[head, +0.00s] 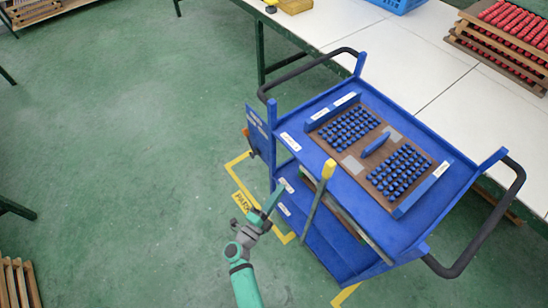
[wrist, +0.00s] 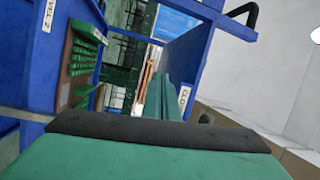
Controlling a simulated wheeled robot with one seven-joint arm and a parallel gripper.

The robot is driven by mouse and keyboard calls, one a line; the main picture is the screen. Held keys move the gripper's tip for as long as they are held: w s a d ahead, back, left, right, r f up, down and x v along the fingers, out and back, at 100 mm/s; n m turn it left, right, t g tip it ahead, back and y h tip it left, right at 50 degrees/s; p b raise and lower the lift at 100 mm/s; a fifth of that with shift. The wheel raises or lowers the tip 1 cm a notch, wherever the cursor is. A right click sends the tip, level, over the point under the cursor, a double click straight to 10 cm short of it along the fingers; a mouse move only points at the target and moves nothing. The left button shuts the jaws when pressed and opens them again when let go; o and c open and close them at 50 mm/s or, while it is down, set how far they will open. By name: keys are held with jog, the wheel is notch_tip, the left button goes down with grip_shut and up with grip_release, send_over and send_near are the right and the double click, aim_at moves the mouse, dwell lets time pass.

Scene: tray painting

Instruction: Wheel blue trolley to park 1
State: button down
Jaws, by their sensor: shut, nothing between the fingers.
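The blue trolley (head: 312,142) stands at centre right in the head view. It has dark handle bars at both ends, and a brown board (head: 348,165) of blue pieces lies on its top. Yellow floor lines with a label reading "PARK" (head: 243,203) show beside and partly under it; the rest of the label is unclear. My gripper (head: 272,199) is shut and empty at the trolley's left side, below its top. Whether it touches the trolley cannot be told. The wrist view shows my gripper's teal fingers (wrist: 165,92) close together, between blue trolley parts (wrist: 190,60).
A white table (head: 395,60) runs behind the trolley, with racks of red pieces (head: 510,28) and a blue crate (head: 398,3).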

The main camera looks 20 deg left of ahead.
aim_at(274, 157)
jog(key=w+a+f+m+g+h, duration=0.1)
jog(key=w+a+f+m+g, duration=0.2)
jog(key=a, duration=0.4)
jog(key=shift+t, duration=0.5)
jog(key=shift+w+d+r, duration=0.1)
jog(key=shift+w, duration=3)
jog(key=shift+w+r, duration=0.1)
jog(key=shift+w, duration=2.95)
